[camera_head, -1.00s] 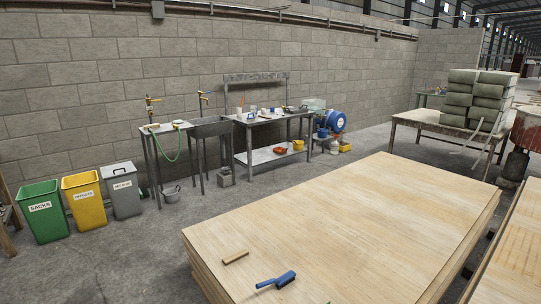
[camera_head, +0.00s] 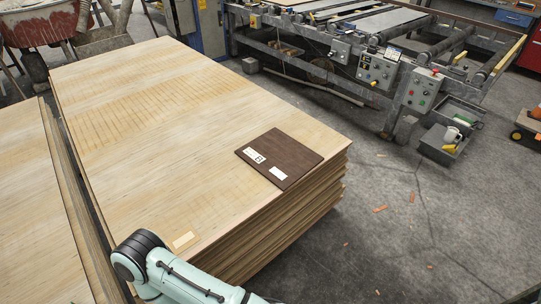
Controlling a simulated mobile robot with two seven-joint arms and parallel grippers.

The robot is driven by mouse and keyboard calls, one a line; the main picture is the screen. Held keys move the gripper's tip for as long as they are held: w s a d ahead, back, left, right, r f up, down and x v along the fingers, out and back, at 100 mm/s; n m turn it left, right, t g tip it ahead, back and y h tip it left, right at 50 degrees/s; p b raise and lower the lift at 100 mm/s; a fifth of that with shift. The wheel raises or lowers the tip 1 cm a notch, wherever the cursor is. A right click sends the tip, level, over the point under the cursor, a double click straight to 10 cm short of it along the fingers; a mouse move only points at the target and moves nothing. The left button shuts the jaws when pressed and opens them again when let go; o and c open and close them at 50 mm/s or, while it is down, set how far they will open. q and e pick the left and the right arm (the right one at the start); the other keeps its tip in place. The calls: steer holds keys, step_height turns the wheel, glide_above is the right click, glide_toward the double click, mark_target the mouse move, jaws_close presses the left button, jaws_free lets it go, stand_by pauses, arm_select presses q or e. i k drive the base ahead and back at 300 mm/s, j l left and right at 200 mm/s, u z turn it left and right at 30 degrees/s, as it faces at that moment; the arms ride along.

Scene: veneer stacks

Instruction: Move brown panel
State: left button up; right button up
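The brown panel (camera_head: 280,158) is a dark flat rectangle with two white labels. It lies flat on top of a veneer stack (camera_head: 150,110), near the stack's right corner. Part of one of my arms, pale with a black joint, shows at the bottom of the view, below the near end of the stack and apart from the panel. Neither of my grippers shows in the view.
A second veneer stack (camera_head: 32,190) stands at the left with a narrow gap between. A roller machine with control boxes (camera_head: 378,70) stands behind at the right. A grey bin (camera_head: 445,143) sits on the floor.

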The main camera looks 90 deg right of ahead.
mark_target(282, 160)
steer(key=l+z, duration=0.2)
steer(key=z, duration=2.9)
steer(key=u, duration=0.4)
steer(key=l+u, duration=0.15)
steer(key=u, duration=0.6)
steer(key=l+u, duration=1)
steer(key=k+l+u, duration=0.15)
steer(key=l, duration=0.15)
steer(key=l+u, duration=0.2)
steer(key=l, duration=0.15)
steer(key=k+l+u, duration=0.15)
steer(key=l, duration=0.15)
steer(key=k+l, duration=0.15)
steer(key=l, duration=0.15)
steer(key=k+l+u, duration=0.1)
steer(key=l, duration=0.25)
steer(key=k+l, duration=0.2)
steer(key=l+u, duration=0.05)
steer(key=l, duration=0.05)
